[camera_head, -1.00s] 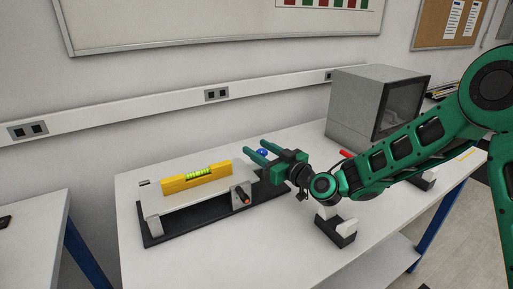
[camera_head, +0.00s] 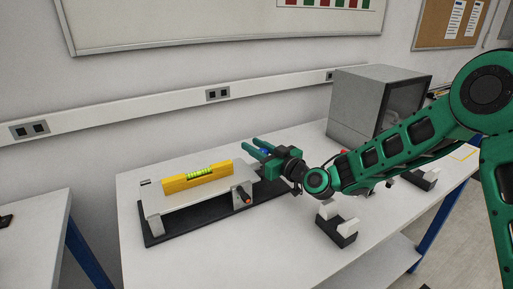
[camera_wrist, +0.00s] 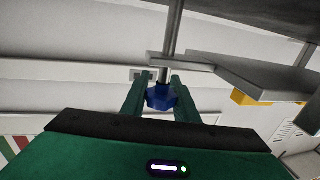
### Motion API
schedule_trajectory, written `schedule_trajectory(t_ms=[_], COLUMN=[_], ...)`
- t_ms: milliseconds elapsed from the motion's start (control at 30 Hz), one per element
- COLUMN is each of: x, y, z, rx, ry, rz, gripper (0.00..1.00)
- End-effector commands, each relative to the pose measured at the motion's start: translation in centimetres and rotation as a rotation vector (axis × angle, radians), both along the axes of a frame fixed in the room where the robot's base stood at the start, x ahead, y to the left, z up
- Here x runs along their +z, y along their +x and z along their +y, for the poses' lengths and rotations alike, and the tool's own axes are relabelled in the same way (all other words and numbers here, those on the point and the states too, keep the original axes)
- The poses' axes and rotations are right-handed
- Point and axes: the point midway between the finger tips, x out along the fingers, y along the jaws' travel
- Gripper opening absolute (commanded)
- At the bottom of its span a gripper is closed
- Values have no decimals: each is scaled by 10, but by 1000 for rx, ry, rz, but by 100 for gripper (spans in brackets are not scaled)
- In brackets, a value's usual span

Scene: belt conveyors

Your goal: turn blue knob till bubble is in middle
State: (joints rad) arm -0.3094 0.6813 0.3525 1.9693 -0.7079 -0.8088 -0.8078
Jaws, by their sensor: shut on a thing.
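The blue knob (camera_wrist: 161,97) sits between the two green fingers of my gripper (camera_wrist: 159,98) in the wrist view, on a grey shaft. My gripper is shut on it; in the head view the gripper (camera_head: 256,149) is at the right end of the levelling fixture, with a bit of the blue knob (camera_head: 265,152) showing between the fingers. The yellow spirit level (camera_head: 183,183) lies on the fixture's pale plate (camera_head: 182,198), with a green vial (camera_head: 199,174). The bubble itself is too small to place exactly. The level's yellow edge also shows in the wrist view (camera_wrist: 250,98).
The fixture has a black base (camera_head: 162,236) and an orange-tipped part (camera_head: 246,198) at its front right. A black block with white uprights (camera_head: 337,230) stands on the table (camera_head: 270,245) to the right. A grey box-shaped machine (camera_head: 360,107) stands behind the arm.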

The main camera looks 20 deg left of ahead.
Motion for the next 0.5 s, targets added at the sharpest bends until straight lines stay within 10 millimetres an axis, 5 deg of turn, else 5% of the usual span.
schedule_trajectory(t_ms=[500], x=[0], y=[-6], z=[1], rx=[283], ry=[1], rz=[-3], gripper=[5])
